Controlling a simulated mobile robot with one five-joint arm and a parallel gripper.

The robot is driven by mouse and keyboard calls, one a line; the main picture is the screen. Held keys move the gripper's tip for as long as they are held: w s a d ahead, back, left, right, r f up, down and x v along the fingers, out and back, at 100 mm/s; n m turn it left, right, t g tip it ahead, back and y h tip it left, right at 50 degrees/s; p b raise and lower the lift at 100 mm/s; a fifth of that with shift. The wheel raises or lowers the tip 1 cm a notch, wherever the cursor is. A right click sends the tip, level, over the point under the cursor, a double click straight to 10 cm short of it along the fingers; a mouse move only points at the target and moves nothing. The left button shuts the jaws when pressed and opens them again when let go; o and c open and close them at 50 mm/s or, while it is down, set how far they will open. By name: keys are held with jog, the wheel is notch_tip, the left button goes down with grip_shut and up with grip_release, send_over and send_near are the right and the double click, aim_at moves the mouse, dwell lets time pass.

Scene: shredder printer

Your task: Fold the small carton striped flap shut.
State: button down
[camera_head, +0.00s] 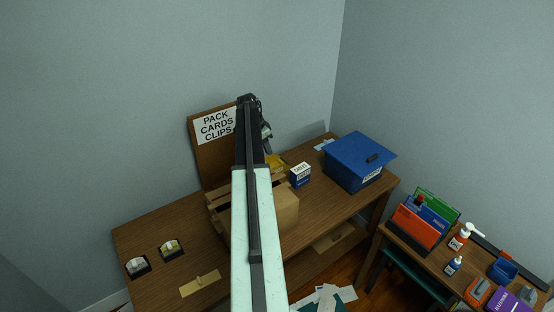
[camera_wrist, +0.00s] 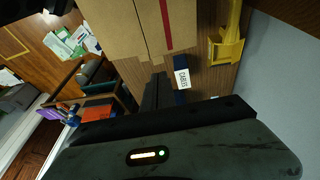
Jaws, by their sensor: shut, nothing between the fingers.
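The small carton (camera_head: 285,208) is a brown box on the wooden desk, partly hidden behind my arm in the head view. In the wrist view its cardboard (camera_wrist: 115,25) fills the top, and a flap with a red stripe (camera_wrist: 165,22) shows there. How far the flap is folded I cannot tell. My gripper (camera_head: 267,134) is above the back of the desk, behind the carton, partly hidden by my arm. In the wrist view my gripper's dark fingers (camera_wrist: 157,90) are shut and empty, just below the carton's edge; I cannot tell whether they touch it.
A blue lidded box (camera_head: 358,162) is at the right. A board with a sign (camera_head: 216,126) leans against the wall. A brass-coloured plate (camera_head: 200,284) lies at the front left.

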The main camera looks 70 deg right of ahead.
jog(key=s+d, duration=0.2)
jog(key=b, duration=1.4)
send_near(283, 175)
jog(key=x, duration=0.6)
jog(key=shift+d+f, duration=0.2)
jog(key=shift+r+p, duration=0.1)
jog(key=shift+p, duration=0.2)
